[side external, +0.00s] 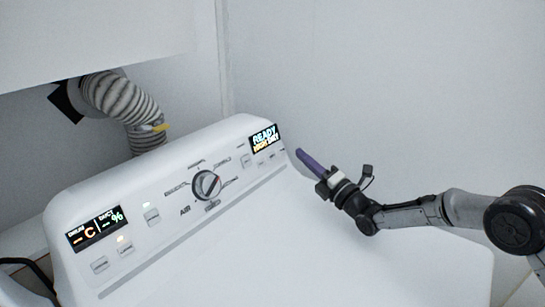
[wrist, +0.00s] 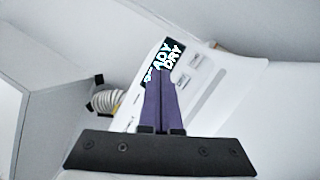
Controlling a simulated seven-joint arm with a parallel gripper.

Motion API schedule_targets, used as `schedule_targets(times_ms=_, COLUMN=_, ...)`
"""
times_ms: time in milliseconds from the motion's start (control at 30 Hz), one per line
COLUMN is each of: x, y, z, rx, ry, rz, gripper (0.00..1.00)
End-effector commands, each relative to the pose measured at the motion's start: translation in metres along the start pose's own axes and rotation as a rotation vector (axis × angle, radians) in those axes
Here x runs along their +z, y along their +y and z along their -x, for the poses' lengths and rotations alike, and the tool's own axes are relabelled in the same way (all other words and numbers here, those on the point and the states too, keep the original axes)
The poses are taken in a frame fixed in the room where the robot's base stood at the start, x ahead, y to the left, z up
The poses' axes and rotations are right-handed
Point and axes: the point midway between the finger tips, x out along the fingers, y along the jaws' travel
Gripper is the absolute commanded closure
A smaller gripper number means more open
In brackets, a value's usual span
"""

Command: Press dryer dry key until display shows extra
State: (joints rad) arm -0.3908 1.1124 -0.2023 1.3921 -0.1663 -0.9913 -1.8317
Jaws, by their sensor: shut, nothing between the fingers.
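The white dryer (side external: 330,240) fills the lower part of the side view, with a tilted control panel along its back. A small display (side external: 265,139) at the panel's right end reads "READY" over a second line that looks like "DRY" with a blurred word before it. It also shows in the wrist view (wrist: 172,55), partly covered by my fingers. Small keys (side external: 262,157) sit just below that display; their labels are too small to read. My gripper (side external: 301,153), with purple fingers, is shut and empty, to the right of the display and apparently clear of the panel.
A round knob (side external: 207,185) stands mid-panel. Another display (side external: 96,229) at the left shows "C" and "%", with several keys near it. A ribbed hose (side external: 122,98) runs behind the dryer. A pale wall (side external: 400,80) rises behind; the dryer top is clear.

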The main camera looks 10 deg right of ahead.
Motion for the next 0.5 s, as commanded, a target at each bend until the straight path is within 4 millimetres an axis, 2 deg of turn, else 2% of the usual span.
schedule_targets(times_ms=300, x=-0.019, y=-0.018, z=-0.034, rx=0.002, ry=0.0, rz=-0.001, gripper=1.0)
schedule_targets(times_ms=500, x=-0.025, y=-0.025, z=-0.047, rx=0.002, ry=-0.001, rz=-0.001, gripper=1.0)
